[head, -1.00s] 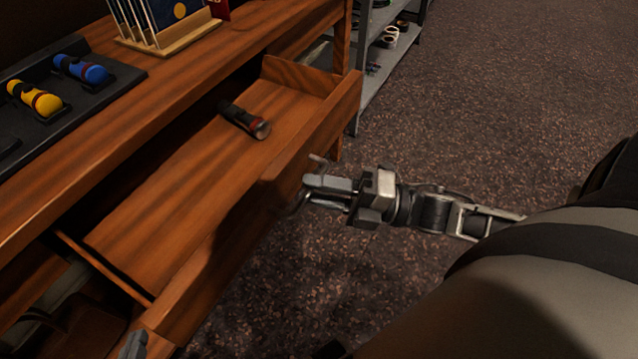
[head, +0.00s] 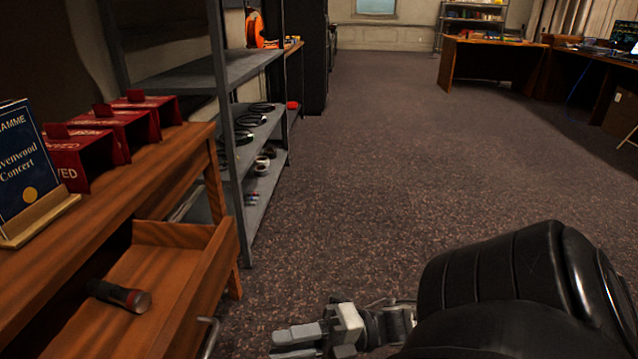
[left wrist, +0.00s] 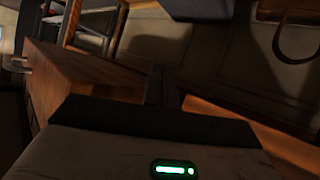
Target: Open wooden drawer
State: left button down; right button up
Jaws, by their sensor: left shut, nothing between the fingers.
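The wooden drawer (head: 190,285) stands pulled out from the wooden desk (head: 150,185), its inside in plain view. A dark flashlight (head: 120,296) lies in it. A metal handle (head: 209,335) shows on the drawer's front. My right gripper (head: 298,340) is to the right of the handle, apart from it, over the floor; whether its fingers are parted is hard to tell. My left gripper (left wrist: 162,88) shows only as dark fingers in the left wrist view, shut and empty, close to wooden surfaces. It is out of the head view.
A grey metal shelf (head: 245,130) with cables and tape stands just beyond the desk. A programme stand (head: 40,220) and red signs (head: 90,160) sit on the desk top. The carpeted floor (head: 370,170) ahead is open. Other desks (head: 490,62) stand far off at the right.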

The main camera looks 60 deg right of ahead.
jog(key=v, duration=0.5)
dwell(0.5)
